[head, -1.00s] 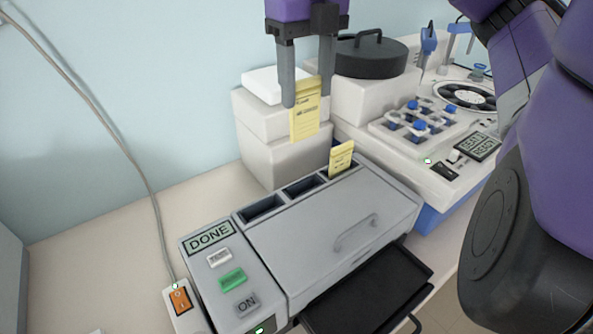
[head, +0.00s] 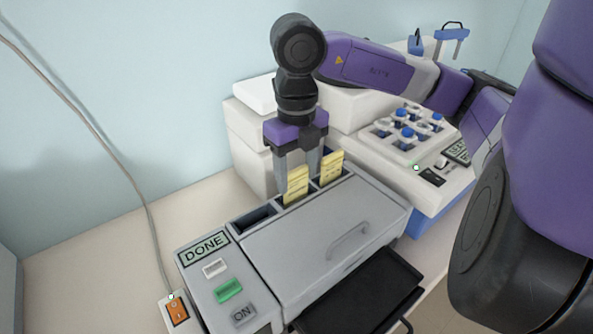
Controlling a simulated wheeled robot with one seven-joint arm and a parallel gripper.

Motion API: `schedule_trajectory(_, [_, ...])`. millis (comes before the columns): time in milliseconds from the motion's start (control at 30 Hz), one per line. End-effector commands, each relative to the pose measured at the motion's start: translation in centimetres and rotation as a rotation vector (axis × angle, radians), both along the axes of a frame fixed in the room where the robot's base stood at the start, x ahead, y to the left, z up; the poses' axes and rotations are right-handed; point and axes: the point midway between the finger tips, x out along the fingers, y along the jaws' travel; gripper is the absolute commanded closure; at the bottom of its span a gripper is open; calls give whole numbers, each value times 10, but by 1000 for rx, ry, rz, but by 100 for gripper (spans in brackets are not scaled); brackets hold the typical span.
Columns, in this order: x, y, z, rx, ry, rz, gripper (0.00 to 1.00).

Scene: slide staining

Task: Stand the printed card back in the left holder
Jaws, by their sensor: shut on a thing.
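My gripper (head: 298,180) is shut on a yellow printed card (head: 296,187) and points down behind the grey machine's lid. The card is upright, with its lower end at the middle slot on the machine's back edge. I cannot tell how deep it sits in the slot. The left slot (head: 254,218) is empty and dark. A second yellow card (head: 331,167) stands in the right slot, close to the right finger.
The grey machine (head: 310,228) has a DONE display (head: 205,249), several buttons and a black tray (head: 358,292) in front. White boxes (head: 252,147) stand close behind the slots. A rack with blue-capped vials (head: 404,134) is at right. The table at left is mostly clear.

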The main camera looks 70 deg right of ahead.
Motion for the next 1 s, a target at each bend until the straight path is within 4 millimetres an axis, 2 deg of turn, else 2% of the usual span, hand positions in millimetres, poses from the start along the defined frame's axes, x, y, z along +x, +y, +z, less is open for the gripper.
schedule_trajectory(200, [1, -1, -1, -3, -3, -1, 92])
schedule_trajectory(233, [1, -1, -1, -3, -3, -1, 42])
schedule_trajectory(333, [1, -1, -1, -3, -3, -1, 24])
schedule_trajectory(733, [1, -1, 4, -3, -2, 0, 24])
schedule_trajectory(867, [1, -1, 21, -6, -3, 0, 24])
schedule_trajectory(1000, [1, -2, 49, -7, -2, -1, 24])
